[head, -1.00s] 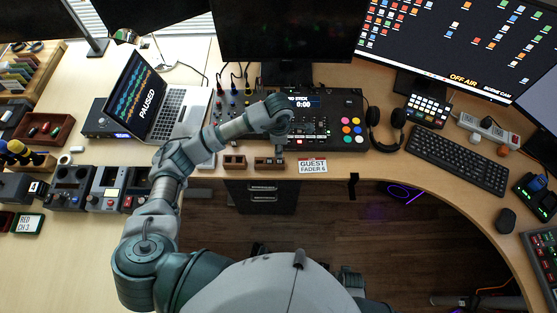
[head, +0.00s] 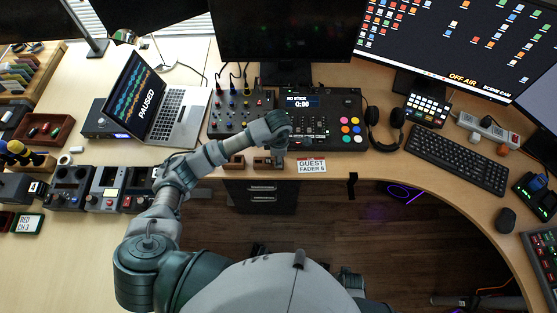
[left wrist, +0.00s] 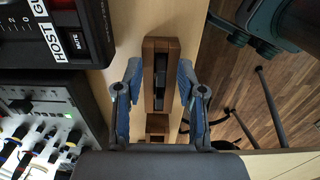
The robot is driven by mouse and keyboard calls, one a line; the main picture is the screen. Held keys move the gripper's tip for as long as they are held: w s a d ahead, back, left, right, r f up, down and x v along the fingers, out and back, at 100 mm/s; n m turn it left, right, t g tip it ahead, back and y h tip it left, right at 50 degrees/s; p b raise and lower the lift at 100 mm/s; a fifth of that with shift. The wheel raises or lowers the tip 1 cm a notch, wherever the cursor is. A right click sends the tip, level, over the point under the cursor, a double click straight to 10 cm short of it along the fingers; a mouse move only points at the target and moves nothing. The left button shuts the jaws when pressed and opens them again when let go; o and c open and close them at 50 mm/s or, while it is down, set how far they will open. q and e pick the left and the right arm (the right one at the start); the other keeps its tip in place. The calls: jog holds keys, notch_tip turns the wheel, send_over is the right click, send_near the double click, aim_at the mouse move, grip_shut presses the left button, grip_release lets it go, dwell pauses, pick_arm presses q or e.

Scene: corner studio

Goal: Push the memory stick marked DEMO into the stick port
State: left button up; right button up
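My left gripper (head: 276,160) is over the front of the desk, at the right one of two small wooden holders (head: 262,163). In the left wrist view the gripper (left wrist: 159,92) is open. Its blue fingers stand on either side of a wooden holder (left wrist: 173,52) with a dark piece (left wrist: 159,80) in its slot, and gaps show on both sides. I cannot read a DEMO mark on the dark piece. The console's display (head: 299,102) reads NO STICK and 0:00. I cannot make out the stick port. My right gripper is not in view.
The other wooden holder (head: 234,162) stands to the left. A GUEST FADER 6 card (head: 311,166) lies to the right at the desk edge. The mixer (head: 238,112) and laptop (head: 178,112) are behind and left. Headphones (head: 384,130) lie to the right.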

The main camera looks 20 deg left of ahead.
pick_arm(q)
jog(key=shift+a, duration=0.1)
grip_shut()
dwell(0.3)
jog(key=shift+r, duration=0.6)
notch_tip(320, 180, up, 2)
jog(key=shift+r, duration=0.1)
jog(key=shift+s+d+r, duration=0.15)
jog(key=shift+s+d, duration=0.35)
jog(key=s+d+r, duration=0.1)
jog(key=s+d, duration=0.8)
jog(key=s, duration=0.2)
jog(key=shift+s+r, duration=0.2)
jog(key=shift+s, duration=0.15)
